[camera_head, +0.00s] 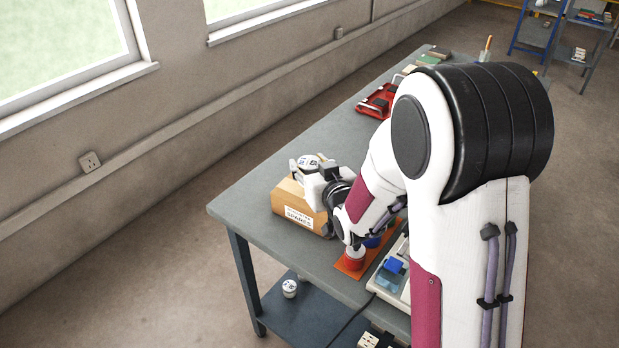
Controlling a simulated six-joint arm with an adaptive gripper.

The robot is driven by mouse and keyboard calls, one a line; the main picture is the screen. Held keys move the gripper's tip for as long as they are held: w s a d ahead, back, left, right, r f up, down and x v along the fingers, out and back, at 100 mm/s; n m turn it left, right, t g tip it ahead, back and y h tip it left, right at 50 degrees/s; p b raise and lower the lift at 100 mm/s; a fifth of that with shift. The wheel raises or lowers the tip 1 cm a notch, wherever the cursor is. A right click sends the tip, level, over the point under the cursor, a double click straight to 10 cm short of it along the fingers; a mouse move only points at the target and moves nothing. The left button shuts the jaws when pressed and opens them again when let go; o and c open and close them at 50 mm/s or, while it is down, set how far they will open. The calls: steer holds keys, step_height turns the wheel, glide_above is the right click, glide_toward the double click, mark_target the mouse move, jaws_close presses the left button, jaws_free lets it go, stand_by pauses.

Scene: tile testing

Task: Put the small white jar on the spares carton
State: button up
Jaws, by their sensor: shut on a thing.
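The spares carton (285,206) is a tan box with a white label, near the left end of the grey-blue bench. A small white jar (309,161) with dark marks on its lid is at the carton's top. My gripper (305,172) is shut on this jar, reaching in from the right. The jar looks upright. I cannot tell whether its base touches the carton, as the fingers hide its lower part. Another white jar (289,288) stands on the lower shelf below the bench.
An orange mat (348,268) with a red-and-white container (354,258) lies right of the carton. A pale device with a blue block (394,265) stands beside it. A red tray (376,103) is farther back. The bench (262,180) is bare behind the carton.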

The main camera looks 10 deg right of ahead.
steer(key=shift+f, duration=2.05)
steer(key=shift+f, duration=0.15)
steer(key=o, duration=1.2)
steer(key=shift+s+d+r, duration=0.1)
steer(key=shift+s+r, duration=0.2)
steer(key=shift+s, duration=0.1)
steer(key=shift+v, duration=3.35)
steer(key=shift+r, duration=0.1)
